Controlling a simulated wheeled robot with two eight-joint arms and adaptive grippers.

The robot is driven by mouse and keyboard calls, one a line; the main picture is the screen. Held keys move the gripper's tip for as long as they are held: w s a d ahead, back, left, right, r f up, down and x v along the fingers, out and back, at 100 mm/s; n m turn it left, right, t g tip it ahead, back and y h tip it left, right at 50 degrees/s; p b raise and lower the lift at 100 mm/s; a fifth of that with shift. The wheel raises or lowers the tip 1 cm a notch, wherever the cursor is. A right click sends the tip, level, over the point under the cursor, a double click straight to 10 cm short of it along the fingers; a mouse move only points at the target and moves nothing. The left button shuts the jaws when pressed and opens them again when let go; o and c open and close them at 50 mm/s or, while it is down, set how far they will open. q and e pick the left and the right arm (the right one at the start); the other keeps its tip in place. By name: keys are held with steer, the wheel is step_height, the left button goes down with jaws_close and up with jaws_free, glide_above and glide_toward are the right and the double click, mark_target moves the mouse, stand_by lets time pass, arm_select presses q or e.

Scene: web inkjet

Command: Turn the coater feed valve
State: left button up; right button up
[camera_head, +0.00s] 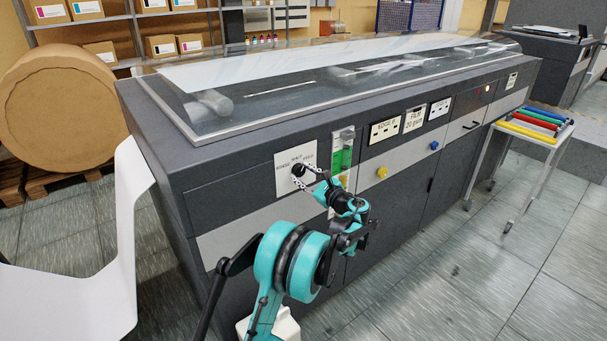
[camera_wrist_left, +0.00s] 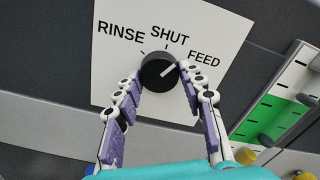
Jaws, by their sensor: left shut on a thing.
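The coater feed valve is a round black knob (camera_wrist_left: 158,71) on a white plate (camera_wrist_left: 115,75) marked RINSE, SHUT and FEED. Its white pointer line slants up and right, toward FEED. In the head view the knob (camera_head: 298,170) and its plate (camera_head: 284,161) are on the front of the long dark machine. My left gripper (camera_head: 305,178) reaches up to the knob from below right. In the left wrist view its two fingers (camera_wrist_left: 161,77) are on either side of the knob, shut on it. My right gripper is not in view.
A gauge with a green band (camera_head: 343,156) is just right of the plate. Yellow (camera_head: 382,173) and blue (camera_head: 434,146) knobs lie further along the machine (camera_head: 415,185). A trolley (camera_head: 540,140) with coloured rollers stands at right. A large brown roll (camera_head: 57,108) is at left.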

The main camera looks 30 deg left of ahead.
arm_select(q)
steer(key=n, duration=0.6)
steer(key=shift+p, duration=0.3)
stand_by(0.4)
steer(key=o, duration=1.2)
steer(key=shift+c, duration=0.2)
steer(key=v, duration=1.2)
steer(key=shift+s, duration=0.1)
